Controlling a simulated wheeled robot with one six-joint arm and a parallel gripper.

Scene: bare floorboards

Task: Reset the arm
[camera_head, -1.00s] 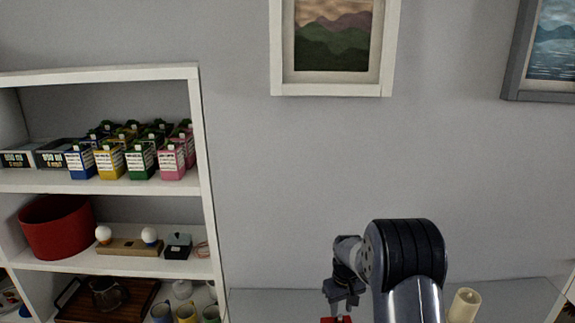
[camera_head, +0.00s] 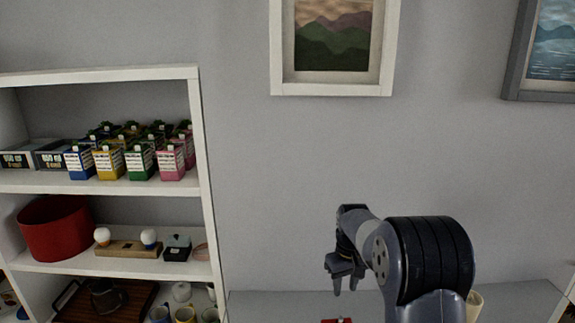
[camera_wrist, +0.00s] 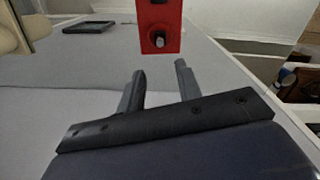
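My gripper (camera_head: 345,285) hangs above the grey surface at the lower right in the head view, with its fingers pointing down. In the wrist view my gripper (camera_wrist: 160,85) has its two fingers apart, with nothing between them. A red object (camera_wrist: 159,25) with a dark knob on its face stands beyond the fingertips in the wrist view, apart from them. Only its top edge shows in the head view, the red object (camera_head: 337,320) being cut off by the bottom of the picture.
A white shelf unit (camera_head: 205,185) stands at the left with cartons (camera_head: 140,162), a red bowl (camera_head: 56,228) and mugs (camera_head: 185,313). A cream cylinder (camera_head: 475,300) stands partly behind my arm. A dark tray (camera_wrist: 90,27) lies at the back left.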

